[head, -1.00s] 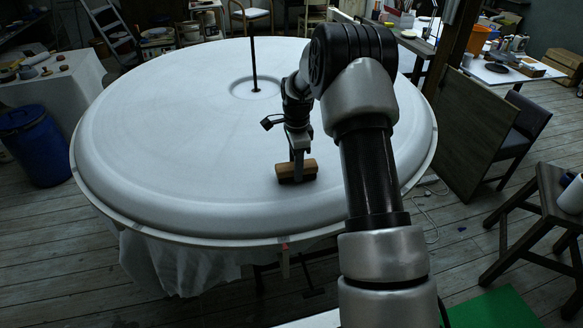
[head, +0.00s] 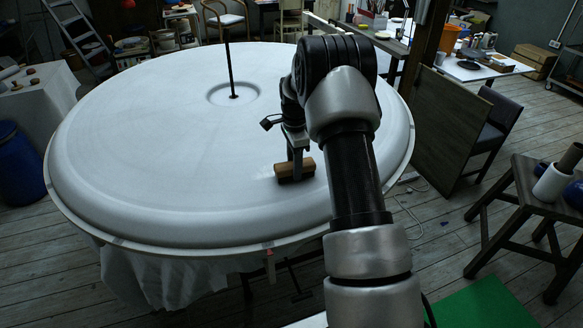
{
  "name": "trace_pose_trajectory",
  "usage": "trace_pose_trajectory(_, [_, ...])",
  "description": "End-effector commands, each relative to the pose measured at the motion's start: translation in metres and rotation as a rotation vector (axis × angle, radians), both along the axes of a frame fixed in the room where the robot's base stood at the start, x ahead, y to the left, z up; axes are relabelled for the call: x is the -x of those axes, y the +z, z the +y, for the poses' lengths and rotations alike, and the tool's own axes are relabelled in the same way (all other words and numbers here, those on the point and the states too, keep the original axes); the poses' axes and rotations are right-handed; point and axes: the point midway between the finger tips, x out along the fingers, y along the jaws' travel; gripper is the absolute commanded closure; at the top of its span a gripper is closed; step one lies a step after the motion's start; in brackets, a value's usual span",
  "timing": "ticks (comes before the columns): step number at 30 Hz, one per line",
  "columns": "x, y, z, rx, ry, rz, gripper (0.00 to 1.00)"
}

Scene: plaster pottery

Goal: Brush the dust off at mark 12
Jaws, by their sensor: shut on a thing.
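A large round white plaster form (head: 150,150) with a raised outer rim fills the middle of the head view. A thin dark rod (head: 229,70) stands in the recess at its centre. My gripper (head: 295,160) is shut on a brown wooden brush (head: 294,171). The brush is at the near right part of the form, low over or on its surface; I cannot tell if its bristles touch. A small brighter patch lies just left of the brush. I cannot make out a mark 12. My arm hides part of the form's right side.
A small red tag (head: 268,253) is at the form's near edge. A wooden stool (head: 522,210) with a white roll stands at the right, near a green mat (head: 478,305). A dark panel (head: 447,130) and a chair are at the right. A blue barrel (head: 18,165) is at the left.

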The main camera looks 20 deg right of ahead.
Motion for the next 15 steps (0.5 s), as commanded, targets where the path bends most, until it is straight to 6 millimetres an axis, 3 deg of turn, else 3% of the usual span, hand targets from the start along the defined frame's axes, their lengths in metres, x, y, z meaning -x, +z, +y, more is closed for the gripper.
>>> trace_pose_trajectory(6, [-0.015,0.001,0.001,-0.001,0.0,-0.002,0.81])
trace_pose_trajectory(15, [-0.016,0.0,0.013,-0.001,0.003,-0.002,0.81])
